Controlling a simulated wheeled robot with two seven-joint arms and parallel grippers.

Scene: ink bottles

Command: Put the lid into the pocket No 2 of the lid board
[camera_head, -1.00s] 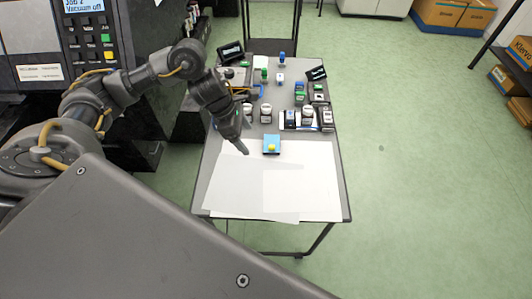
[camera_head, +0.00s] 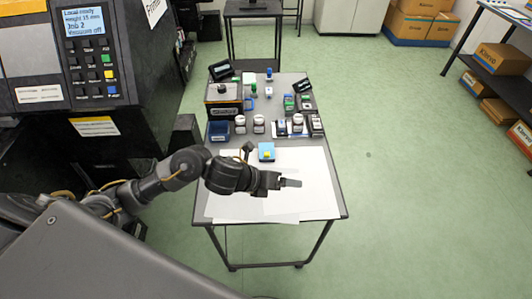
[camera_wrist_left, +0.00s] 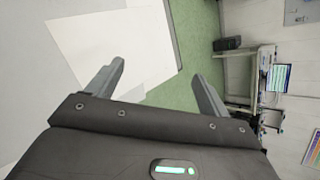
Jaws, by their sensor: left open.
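My left gripper (camera_head: 291,183) is over the near part of the table in the head view, above the white sheets, pointing right. Its two fingers stand apart with nothing between them in the left wrist view (camera_wrist_left: 158,88). A small blue block with a yellow top (camera_head: 267,153) lies on the table just beyond my left gripper. Several small bottles, among them a white-topped one (camera_head: 259,123), stand farther back. I cannot make out which thing is the lid, nor a lid board with numbered pockets. My right gripper is not in view.
White sheets (camera_head: 315,190) cover the near part of the table. A dark blue bin (camera_head: 219,131) and a dark box (camera_head: 224,96) stand at the left. More bottles (camera_head: 297,123) stand at the right. A large dark machine (camera_head: 80,120) stands left of the table.

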